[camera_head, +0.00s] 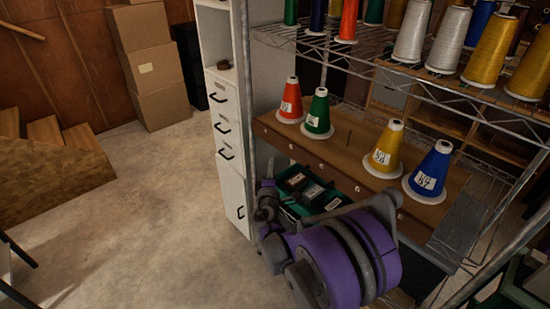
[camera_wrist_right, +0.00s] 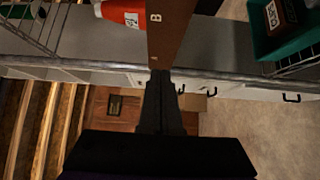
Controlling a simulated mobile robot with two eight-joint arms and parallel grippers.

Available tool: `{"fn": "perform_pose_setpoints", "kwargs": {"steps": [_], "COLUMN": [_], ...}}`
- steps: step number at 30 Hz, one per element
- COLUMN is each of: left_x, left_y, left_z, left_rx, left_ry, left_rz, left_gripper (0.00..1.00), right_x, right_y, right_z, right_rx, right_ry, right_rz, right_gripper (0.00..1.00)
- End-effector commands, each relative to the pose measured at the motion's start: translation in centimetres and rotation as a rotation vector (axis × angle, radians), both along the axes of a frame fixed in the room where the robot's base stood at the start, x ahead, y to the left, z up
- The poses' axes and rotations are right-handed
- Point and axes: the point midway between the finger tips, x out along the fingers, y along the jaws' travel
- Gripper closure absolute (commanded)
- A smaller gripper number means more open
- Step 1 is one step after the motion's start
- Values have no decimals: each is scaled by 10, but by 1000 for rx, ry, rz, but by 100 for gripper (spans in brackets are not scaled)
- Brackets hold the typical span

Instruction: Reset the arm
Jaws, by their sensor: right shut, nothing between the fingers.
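My right arm, purple and grey (camera_head: 345,262), is in front of the thread rack at the lower middle of the head view. In the right wrist view, the dark fingers of my right gripper (camera_wrist_right: 160,76) are together with nothing between them. They point toward the end of a brown wooden board (camera_wrist_right: 168,35) with a red cone (camera_wrist_right: 122,12) beside it. The fingertips are hard to make out in the head view. My left gripper is in neither view.
The wooden shelf (camera_head: 330,152) holds red (camera_head: 291,101), green (camera_head: 318,112), yellow (camera_head: 384,150) and blue (camera_head: 430,173) thread cones, with a bare peg between green and yellow. Green bins (camera_head: 290,212) sit below, close to my arm. White drawers (camera_head: 226,130) stand left; open floor (camera_head: 140,220) lies beyond.

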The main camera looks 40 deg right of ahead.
Motion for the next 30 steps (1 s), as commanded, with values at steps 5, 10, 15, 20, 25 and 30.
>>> {"fn": "perform_pose_setpoints", "kwargs": {"steps": [5, 10, 15, 20, 25, 30], "left_x": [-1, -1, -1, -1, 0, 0], "left_y": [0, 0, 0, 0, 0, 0], "left_z": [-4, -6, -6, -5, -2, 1], "left_rx": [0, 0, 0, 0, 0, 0], "left_ry": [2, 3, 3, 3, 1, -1], "left_rz": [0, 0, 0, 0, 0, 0], "left_gripper": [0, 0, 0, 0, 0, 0], "right_x": [-22, -31, -33, -43, -83, -141], "right_y": [20, 28, 29, 31, 45, 81], "right_z": [-1, 0, 0, 4, 5, -16], "right_rx": [1, 1, 1, 68, 337, 697], "right_ry": [-1, 0, 0, -11, -29, 6], "right_rz": [2, 2, 1, -20, -102, -198], "right_gripper": [100, 100, 100, 100, 100, 100]}}
